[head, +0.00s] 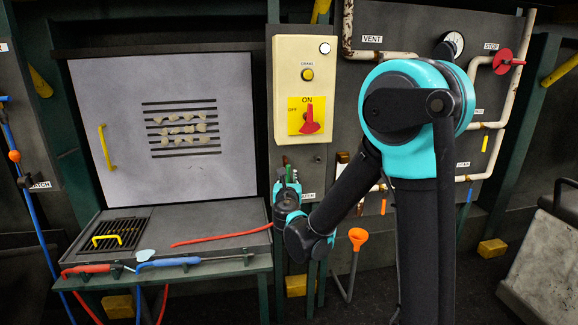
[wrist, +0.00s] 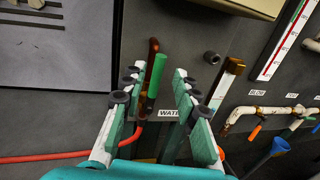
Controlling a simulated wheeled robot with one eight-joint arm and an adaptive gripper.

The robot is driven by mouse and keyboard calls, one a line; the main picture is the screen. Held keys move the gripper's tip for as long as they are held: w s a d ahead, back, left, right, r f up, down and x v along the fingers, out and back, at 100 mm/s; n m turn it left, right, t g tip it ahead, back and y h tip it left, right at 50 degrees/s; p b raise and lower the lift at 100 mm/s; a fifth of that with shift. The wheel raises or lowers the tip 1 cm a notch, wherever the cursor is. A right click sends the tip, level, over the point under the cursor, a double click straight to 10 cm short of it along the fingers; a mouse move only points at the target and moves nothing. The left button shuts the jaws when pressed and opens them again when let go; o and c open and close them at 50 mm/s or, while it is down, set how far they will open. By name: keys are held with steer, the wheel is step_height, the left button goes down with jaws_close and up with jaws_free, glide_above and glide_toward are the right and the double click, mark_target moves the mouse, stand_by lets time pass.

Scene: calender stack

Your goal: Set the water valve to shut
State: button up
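The water valve's green handle (wrist: 156,75) points upward beside a red-brown pipe (wrist: 152,50) in the wrist view. A label (wrist: 170,113) starting "WAT" sits low beside it, partly covered by a finger. My gripper (wrist: 156,80) is open, with one finger on each side of the green handle and a visible gap to both. Whether the handle lies between the fingers in depth or just beyond them, I cannot tell. In the head view my gripper (head: 287,183) is at the lower wall panel, with a bit of green (head: 293,173) showing at its tips.
A red hose (wrist: 50,157) runs at the left. In the head view, a control box with a red switch (head: 311,120) hangs above my gripper.

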steer(key=w, duration=0.7)
steer(key=w+a, duration=0.1)
steer(key=w, duration=0.2)
steer(key=shift+w, duration=0.25)
steer(key=shift+c, duration=0.3)
jaws_close()
